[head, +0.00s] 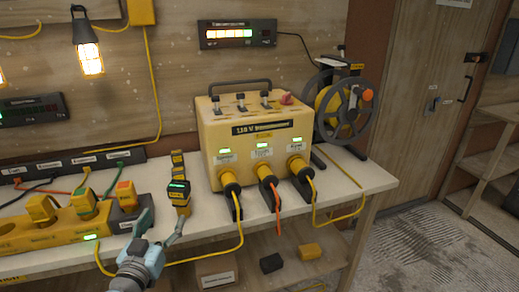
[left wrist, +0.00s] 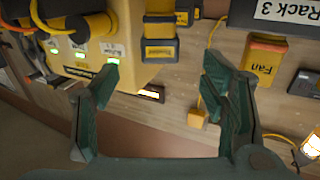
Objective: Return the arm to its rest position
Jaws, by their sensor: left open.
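My left gripper (head: 161,220) is at the front edge of the bench in the head view, with its wrist (head: 138,268) below it at the bottom of the picture. In the left wrist view the gripper (left wrist: 161,68) shows two dark green fingers spread wide apart. Nothing is held between them. In the head view it is right of the plug strip (head: 62,231) and left of the yellow supply box (head: 252,140). A small black and yellow device (head: 179,192) stands just behind the fingers; I cannot tell whether they touch it. My right gripper is not in view.
A yellow cable (head: 238,245) hangs close to my left gripper. A cable reel (head: 345,108) stands at the bench's right end. A lit lamp (head: 88,55) hangs at the upper left. The shelf below holds small blocks (head: 271,263). Bare floor (head: 430,240) lies to the right.

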